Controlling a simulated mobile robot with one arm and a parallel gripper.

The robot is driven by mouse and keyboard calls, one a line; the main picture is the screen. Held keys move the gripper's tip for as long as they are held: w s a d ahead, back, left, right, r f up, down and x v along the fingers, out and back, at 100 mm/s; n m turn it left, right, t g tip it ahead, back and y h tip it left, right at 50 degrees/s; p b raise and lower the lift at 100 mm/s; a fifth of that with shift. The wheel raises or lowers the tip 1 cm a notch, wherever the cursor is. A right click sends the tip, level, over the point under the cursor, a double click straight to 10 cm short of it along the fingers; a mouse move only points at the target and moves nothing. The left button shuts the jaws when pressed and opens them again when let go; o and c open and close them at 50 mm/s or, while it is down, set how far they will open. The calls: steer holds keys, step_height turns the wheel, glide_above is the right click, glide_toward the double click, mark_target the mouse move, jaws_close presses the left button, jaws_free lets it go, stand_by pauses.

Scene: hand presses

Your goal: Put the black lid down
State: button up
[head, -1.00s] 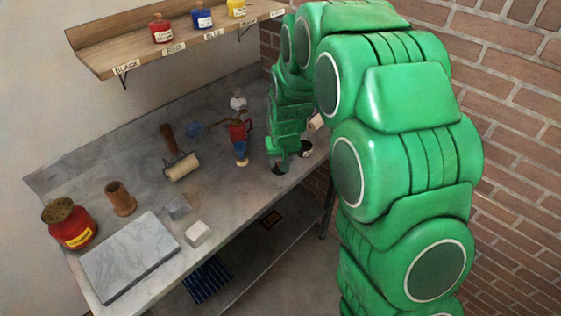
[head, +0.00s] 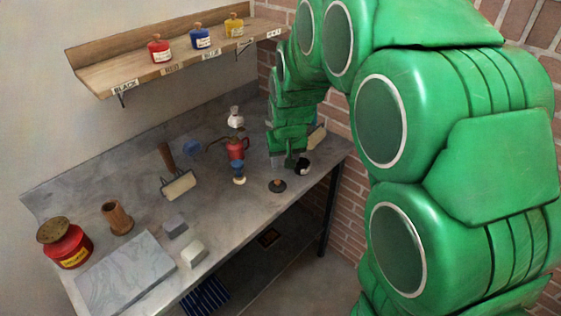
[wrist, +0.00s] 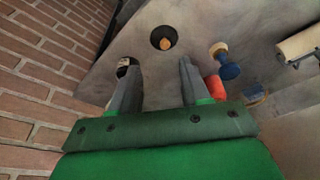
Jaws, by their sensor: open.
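The black lid (head: 277,186) lies flat on the grey bench near its front edge, with its orange-brown knob up. It also shows in the wrist view (wrist: 155,42), beyond my fingertips and apart from them. My gripper (head: 290,163) is behind the lid in the head view, raised off it. In the wrist view my gripper (wrist: 156,62) has its two fingers spread with nothing between them. A small dark-topped, light-sided container (head: 303,167) stands just right of my gripper, partly hidden by it.
A roller (head: 179,187), a wooden cup (head: 117,218), a red jar (head: 70,248), small blocks and a grey slab (head: 125,272) lie farther left. A brick wall is at right. Bench left of the lid is clear.

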steer(key=s+d+r+g, duration=0.1)
steer(key=s+d, duration=0.3)
steer(key=s, duration=0.8)
steer(key=s+d+r+m+g, duration=0.1)
steer(key=s+d+r, duration=0.3)
steer(key=s, duration=0.8)
steer(key=s+d+r+m+g, duration=0.1)
steer(key=s+d+r+g, duration=0.1)
steer(key=s, duration=1.1)
steer(key=shift+d+r+g+h, duration=0.3)
steer(key=shift+d+r, duration=0.35)
steer(key=shift+d, duration=0.25)
steer(key=shift+o, duration=0.3)
